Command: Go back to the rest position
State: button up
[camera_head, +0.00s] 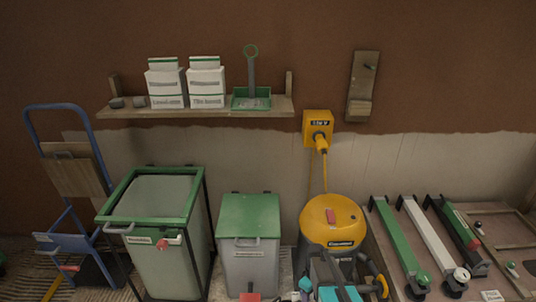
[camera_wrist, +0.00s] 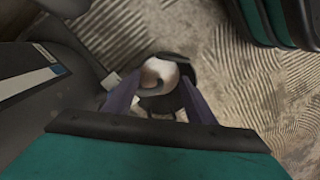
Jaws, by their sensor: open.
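In the wrist view my gripper (camera_wrist: 158,103) has its two purple fingers apart, with a clear gap between them. A round, pale thing with a dark rim (camera_wrist: 158,76) shows beyond the gap; I cannot tell what it is or how far off it lies. In the head view, teal and dark parts of my arm show at the bottom edge, in front of the yellow vacuum; the fingertips cannot be made out there.
A yellow vacuum (camera_head: 333,217), a grey bin with green lid (camera_head: 250,255) and a larger green-framed bin (camera_head: 158,240) stand along the wall. A blue hand truck (camera_head: 92,150) is left. A shelf (camera_head: 200,112) holds two white packs. Long tools (camera_head: 428,240) lie right. Ridged floor (camera_wrist: 225,65) shows below.

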jog(key=s+r+m+g+p, duration=0.1)
jog(key=s+r+m+p, duration=0.1)
jog(key=s, duration=0.8)
jog(key=s+r+m+g+p, duration=0.1)
jog(key=s+m+p, duration=0.3)
jog(key=s, duration=0.5)
jog(key=s+r+m+g+p, duration=0.1)
jog(key=s+r+m+p, duration=0.1)
jog(key=s, duration=0.8)
jog(key=shift+s+r+m+p, duration=0.35)
jog(key=shift+r+m+p, duration=0.05)
jog(key=shift+m+p, duration=0.1)
jog(key=shift+a, duration=0.1)
jog(key=shift+c, duration=0.4)
